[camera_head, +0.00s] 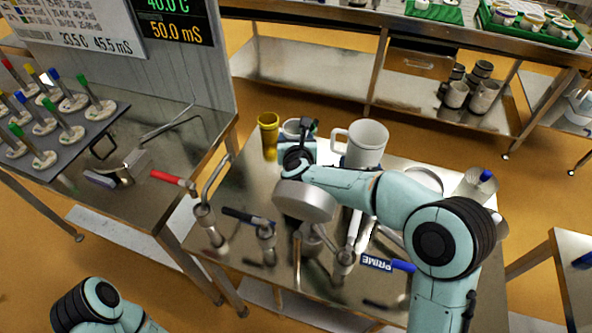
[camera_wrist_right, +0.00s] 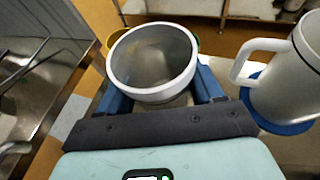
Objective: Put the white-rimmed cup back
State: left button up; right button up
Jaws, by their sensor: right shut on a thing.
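The grey metal cup with a pale rim (camera_wrist_right: 151,62) sits between the blue fingers of my right gripper (camera_wrist_right: 160,92) in the right wrist view. The gripper is shut on it, and the cup's open mouth faces the camera. In the head view the cup (camera_head: 291,127) shows only in part behind my right gripper (camera_head: 304,138), over the far side of the steel table. I cannot tell if its base touches the table. My left gripper is out of view; only part of my left arm shows at bottom left.
A yellow cup (camera_head: 268,133) stands close left of the held cup. A large white-handled jug (camera_head: 366,143) stands close right, on a blue disc (camera_wrist_right: 287,123) in the wrist view.

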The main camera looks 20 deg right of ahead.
notch_tip(320, 180, down, 5)
jog(key=shift+b, duration=1.1)
notch_tip(320, 180, down, 4)
jog(key=shift+w+r+b, duration=0.1)
jog(key=shift+r+b, duration=0.15)
jog(key=shift+b, duration=0.85)
jog(key=shift+f, duration=0.4)
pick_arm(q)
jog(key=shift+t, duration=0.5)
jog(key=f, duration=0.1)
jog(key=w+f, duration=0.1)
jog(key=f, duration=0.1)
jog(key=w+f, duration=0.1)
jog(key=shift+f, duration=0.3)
pick_arm(e)
jog(key=shift+r, duration=0.15)
jog(key=shift+f+b, duration=0.2)
jog(key=shift+b, duration=0.2)
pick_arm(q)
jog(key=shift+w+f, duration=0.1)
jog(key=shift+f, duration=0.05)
pick_arm(e)
jog(key=o, duration=1.1)
jog(key=shift+r, duration=0.15)
